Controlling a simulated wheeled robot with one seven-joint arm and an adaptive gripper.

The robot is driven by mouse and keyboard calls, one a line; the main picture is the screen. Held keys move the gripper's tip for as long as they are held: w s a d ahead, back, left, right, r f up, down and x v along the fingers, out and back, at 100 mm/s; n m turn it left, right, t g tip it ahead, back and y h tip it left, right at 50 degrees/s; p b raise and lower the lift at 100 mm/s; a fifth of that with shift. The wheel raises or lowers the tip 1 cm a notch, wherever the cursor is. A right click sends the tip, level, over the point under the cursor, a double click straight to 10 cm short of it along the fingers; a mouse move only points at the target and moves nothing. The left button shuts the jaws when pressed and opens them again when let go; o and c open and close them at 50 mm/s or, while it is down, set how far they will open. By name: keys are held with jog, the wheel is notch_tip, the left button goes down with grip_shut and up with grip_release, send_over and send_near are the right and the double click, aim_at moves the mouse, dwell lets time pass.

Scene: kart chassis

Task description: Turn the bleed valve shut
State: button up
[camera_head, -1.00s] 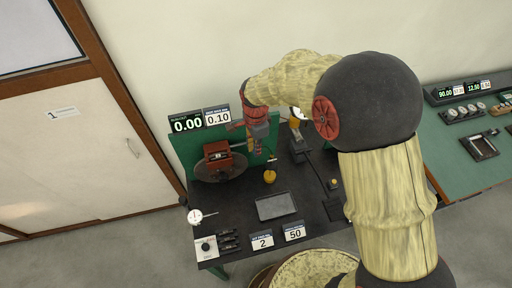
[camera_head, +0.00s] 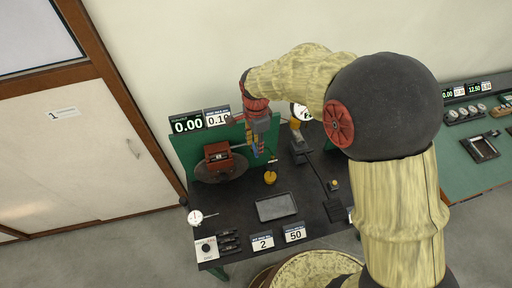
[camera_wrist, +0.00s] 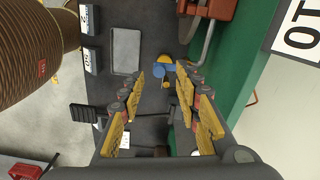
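A small blue part (camera_wrist: 160,70), which looks like the bleed valve, shows in the wrist view beyond my fingertips, beside a grey pipe (camera_wrist: 207,45). A yellow round piece (camera_wrist: 165,59) is next to it; it seems to be the yellow piece (camera_head: 270,178) on the bench in the head view. My gripper (camera_wrist: 166,75) is open, its two yellow-padded fingers on either side of the blue part in the picture. I see no contact, and the distance is unclear. In the head view my gripper (camera_head: 260,150) points down right of the red caliper (camera_head: 217,155) and partly hides the valve area.
A green panel (camera_head: 187,155) stands behind the caliper, with displays reading 0.00 (camera_head: 187,124) and 0.10 (camera_head: 218,116) above. A grey tray (camera_head: 277,207), cards reading 2 (camera_head: 262,242) and 50 (camera_head: 294,233), and a pedal-like lever (camera_head: 299,147) are on the dark bench.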

notch_tip(320, 180, up, 9)
jog(key=shift+f, duration=0.15)
dwell(0.6)
jog(key=s+d+f+n+t+b, duration=0.2)
jog(key=s+d+n+b, duration=0.4)
jog(key=s+d+b, duration=0.3)
jog(key=s+d+f+n+t+b, duration=0.2)
jog(key=s+d+n+b, duration=0.4)
jog(key=s+d, duration=0.5)
jog(key=s+t+b, duration=0.1)
jog(key=b, duration=0.1)
jog(key=shift+s+n+t+b, duration=0.3)
jog(key=shift+s+n+b, duration=0.05)
jog(key=shift+n, duration=0.05)
